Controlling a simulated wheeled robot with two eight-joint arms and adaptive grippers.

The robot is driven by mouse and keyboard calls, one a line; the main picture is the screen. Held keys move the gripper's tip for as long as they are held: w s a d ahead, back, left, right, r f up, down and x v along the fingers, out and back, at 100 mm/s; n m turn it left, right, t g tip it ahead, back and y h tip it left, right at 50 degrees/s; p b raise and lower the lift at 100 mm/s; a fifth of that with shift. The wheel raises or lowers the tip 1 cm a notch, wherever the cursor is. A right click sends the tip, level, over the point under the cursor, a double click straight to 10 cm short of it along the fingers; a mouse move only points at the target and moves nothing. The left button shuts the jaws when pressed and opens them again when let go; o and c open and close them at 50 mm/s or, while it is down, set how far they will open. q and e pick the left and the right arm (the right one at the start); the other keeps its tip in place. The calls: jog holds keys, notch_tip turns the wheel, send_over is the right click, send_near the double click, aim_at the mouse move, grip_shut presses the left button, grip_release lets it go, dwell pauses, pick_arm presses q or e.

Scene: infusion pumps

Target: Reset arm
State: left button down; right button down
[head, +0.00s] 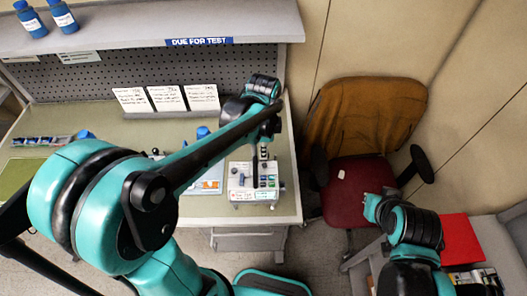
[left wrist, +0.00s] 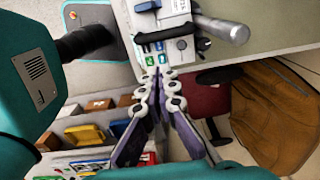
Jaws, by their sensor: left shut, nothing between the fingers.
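My left arm reaches from the left across the workbench. Its gripper (head: 263,148) points down just above the infusion pump (head: 268,182), a grey-white box with a small dark screen, coloured labels and a cylinder on top. In the left wrist view the left gripper's fingers (left wrist: 157,76) are closed together with nothing between them. Their tips lie near the pump (left wrist: 165,30) in the picture; I cannot tell if they touch it. My right arm is bent at the lower right of the head view; its fingers do not show.
The bench (head: 285,205) carries several white cards (head: 165,98) and blue-capped items. A shelf (head: 150,25) with blue bottles (head: 62,15) overhangs it. A red chair (head: 355,190) with a brown jacket (head: 370,115) stands right of the bench. A red folder (head: 461,238) lies near my right arm.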

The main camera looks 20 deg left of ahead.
dwell(0.4)
pick_arm(q)
jog(key=s+a+f+n+t+b, duration=0.1)
jog(key=s+f+n+t+b, duration=0.1)
jog(key=f+n+b, duration=0.3)
jog(key=s+a+f+n+t+b, duration=0.2)
jog(key=s+f+n+b, duration=0.2)
jog(key=b, duration=0.4)
jog(key=s+a+f+n+t+b, duration=0.1)
jog(key=s+f+n+t+b, duration=0.2)
jog(key=s+f+n+b, duration=0.1)
jog(key=shift+s+a+f+n+b, duration=0.2)
jog(key=shift+f+n+b, duration=0.2)
jog(key=shift+f+b, duration=0.35)
jog(key=shift+s+a+f+n+b, duration=0.2)
jog(key=shift+f+n+b, duration=0.2)
jog(key=shift+b, duration=0.55)
jog(key=shift+r, duration=0.1)
